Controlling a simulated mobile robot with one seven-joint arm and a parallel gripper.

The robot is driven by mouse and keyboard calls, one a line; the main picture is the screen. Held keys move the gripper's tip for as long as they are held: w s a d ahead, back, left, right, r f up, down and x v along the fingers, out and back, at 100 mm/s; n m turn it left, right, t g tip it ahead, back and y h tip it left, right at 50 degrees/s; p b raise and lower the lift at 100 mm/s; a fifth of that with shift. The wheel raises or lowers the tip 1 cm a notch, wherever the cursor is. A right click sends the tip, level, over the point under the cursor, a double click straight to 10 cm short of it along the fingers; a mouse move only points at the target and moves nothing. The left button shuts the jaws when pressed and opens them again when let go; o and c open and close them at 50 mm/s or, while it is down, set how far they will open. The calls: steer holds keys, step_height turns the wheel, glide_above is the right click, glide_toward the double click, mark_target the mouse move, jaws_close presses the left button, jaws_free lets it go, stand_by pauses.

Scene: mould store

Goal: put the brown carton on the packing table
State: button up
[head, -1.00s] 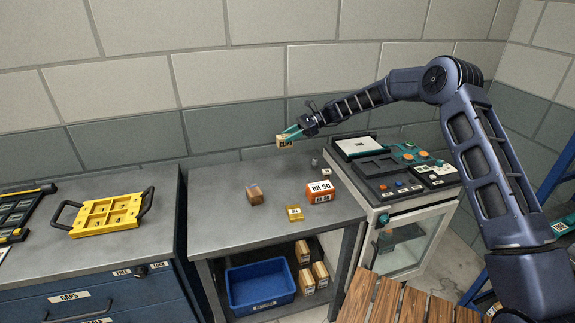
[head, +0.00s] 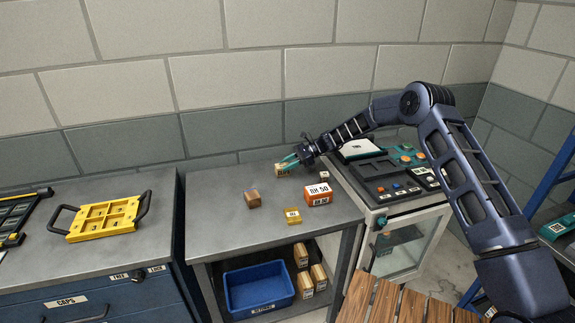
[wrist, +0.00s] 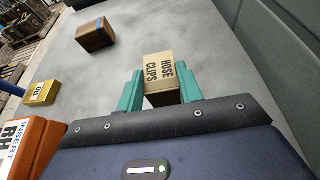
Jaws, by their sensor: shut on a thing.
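A small light-brown carton (head: 281,170) is held between the teal fingers of my gripper (head: 289,162), at the back of the grey-topped table (head: 225,230). In the wrist view the carton (wrist: 162,70) reads "HOSE CLIPS" and sits between both fingers. It is low over the tabletop; I cannot tell whether its underside touches. A darker brown block (head: 253,199) stands apart on the same table, left of and nearer than my gripper; it also shows in the wrist view (wrist: 95,34). No sign names the packing table.
An orange box (head: 317,195), a yellow box (head: 292,215) and a small item (head: 324,175) stand on the table. A machine (head: 385,175) is to the right. A blue bin (head: 262,308) and several cartons (head: 303,255) are below. The tabletop's left part is clear.

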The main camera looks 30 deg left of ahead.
steer(key=o, duration=1.1)
steer(key=shift+w+d+r, duration=0.15)
steer(key=v, duration=1.1)
steer(key=shift+w+d+r, duration=0.2)
